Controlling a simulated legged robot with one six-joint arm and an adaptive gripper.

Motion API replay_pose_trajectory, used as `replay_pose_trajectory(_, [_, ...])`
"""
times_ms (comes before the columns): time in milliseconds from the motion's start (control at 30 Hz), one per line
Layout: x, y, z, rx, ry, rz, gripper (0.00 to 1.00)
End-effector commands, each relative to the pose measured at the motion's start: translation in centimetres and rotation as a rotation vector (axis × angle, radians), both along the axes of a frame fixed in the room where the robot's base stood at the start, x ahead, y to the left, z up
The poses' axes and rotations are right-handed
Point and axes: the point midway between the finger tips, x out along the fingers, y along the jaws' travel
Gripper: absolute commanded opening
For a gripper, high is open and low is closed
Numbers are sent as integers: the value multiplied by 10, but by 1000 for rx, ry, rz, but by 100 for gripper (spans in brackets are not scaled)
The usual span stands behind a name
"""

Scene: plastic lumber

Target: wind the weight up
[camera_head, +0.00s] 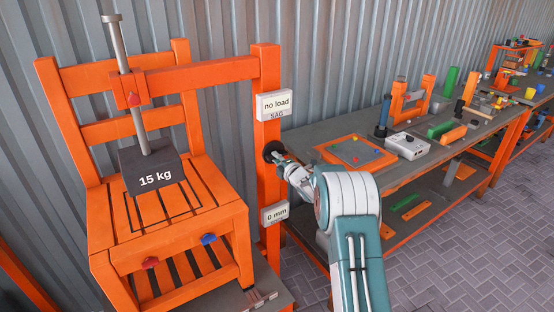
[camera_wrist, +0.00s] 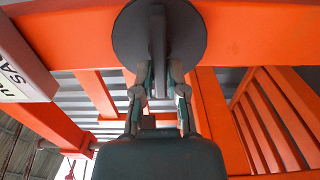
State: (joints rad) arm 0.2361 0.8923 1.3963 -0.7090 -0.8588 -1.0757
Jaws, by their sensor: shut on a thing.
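The dark weight (camera_head: 155,172) marked "15 kg" hangs on a grey metal rod (camera_head: 122,50) over the orange chair's slatted seat (camera_head: 200,213). I cannot tell whether it touches the seat. A dark round knob (camera_head: 272,150) sits on the orange post right of the chair. In the wrist view the knob (camera_wrist: 185,45) is a dark disc with a raised bar across it. My gripper (camera_head: 281,157) reaches the knob, and in the wrist view its fingers (camera_wrist: 159,85) are closed on the bar from both sides. The fingertips are partly hidden in the head view.
Signs on the post read "no load SAG" (camera_head: 274,105) and "0 mm" (camera_head: 274,213). A long workbench (camera_head: 300,140) with several loose parts stands to the right. Paved floor (camera_head: 450,250) is clear in front.

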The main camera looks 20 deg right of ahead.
Motion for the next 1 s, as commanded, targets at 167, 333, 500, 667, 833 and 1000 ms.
replay_pose_trajectory(167, [-1,3,-7,-2,13,6,22])
replay_pose_trajectory(333, [-1,2,-6,-1,10,4,51])
replay_pose_trajectory(500, [-1,1,-3,1,7,2,51])
replay_pose_trajectory(667, [-4,-1,-2,1,5,1,51])
replay_pose_trajectory(833, [-24,-7,-2,2,7,-1,51])
replay_pose_trajectory(1000, [-53,-14,-2,2,7,0,51])
